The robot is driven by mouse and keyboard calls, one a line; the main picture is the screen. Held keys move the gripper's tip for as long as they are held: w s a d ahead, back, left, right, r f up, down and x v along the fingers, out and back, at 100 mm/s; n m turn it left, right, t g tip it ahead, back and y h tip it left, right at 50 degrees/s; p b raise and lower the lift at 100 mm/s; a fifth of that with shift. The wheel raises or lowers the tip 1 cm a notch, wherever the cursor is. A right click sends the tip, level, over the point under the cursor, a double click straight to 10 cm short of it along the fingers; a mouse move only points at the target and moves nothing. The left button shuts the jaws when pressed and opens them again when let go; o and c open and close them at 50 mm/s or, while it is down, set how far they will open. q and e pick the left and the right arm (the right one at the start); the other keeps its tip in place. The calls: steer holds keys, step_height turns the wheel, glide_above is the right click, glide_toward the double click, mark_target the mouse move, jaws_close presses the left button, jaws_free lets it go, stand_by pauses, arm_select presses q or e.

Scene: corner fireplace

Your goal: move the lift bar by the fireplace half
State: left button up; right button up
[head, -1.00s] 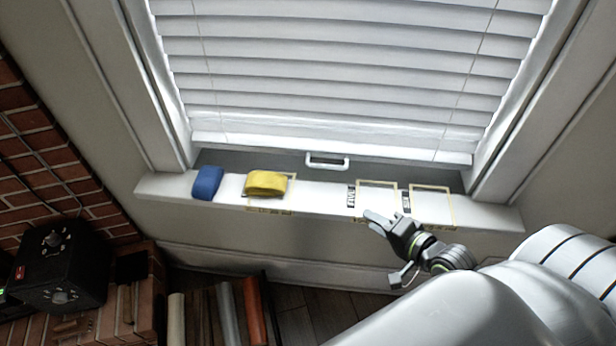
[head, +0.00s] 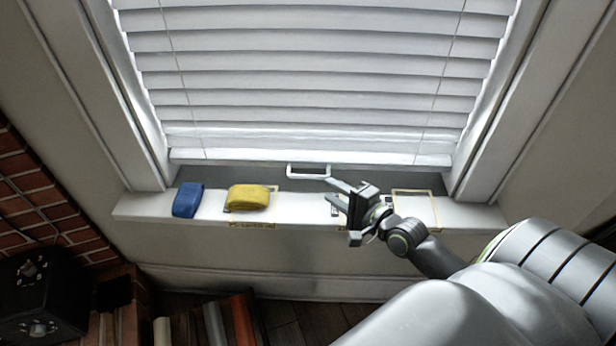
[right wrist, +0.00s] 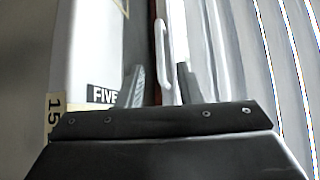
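The lift bar (head: 309,171) is a small white loop handle at the bottom edge of the white blind (head: 310,95), near its middle. The blind hangs down almost to the window sill. My right gripper (head: 334,190) is over the sill, just right of the lift bar and slightly below it in the head view. In the right wrist view, the lift bar (right wrist: 165,50) appears ahead, in line with the gap between the two fingers of the gripper (right wrist: 160,88). The fingers are apart and nothing is clearly held. My left gripper is out of view.
A blue block (head: 187,200) and a yellow block (head: 248,197) lie on the white sill (head: 290,209), left of the gripper. A yellow-outlined rectangle (head: 431,227) marks the sill at right. A black box (head: 38,300) with knobs stands by the brickwork at lower left.

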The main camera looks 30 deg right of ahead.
mark_target(311, 178)
steer(key=b+x, duration=0.1)
steer(key=x, duration=0.8)
steer(key=shift+w+f, duration=0.1)
steer(key=shift+w, duration=0.05)
jaws_close()
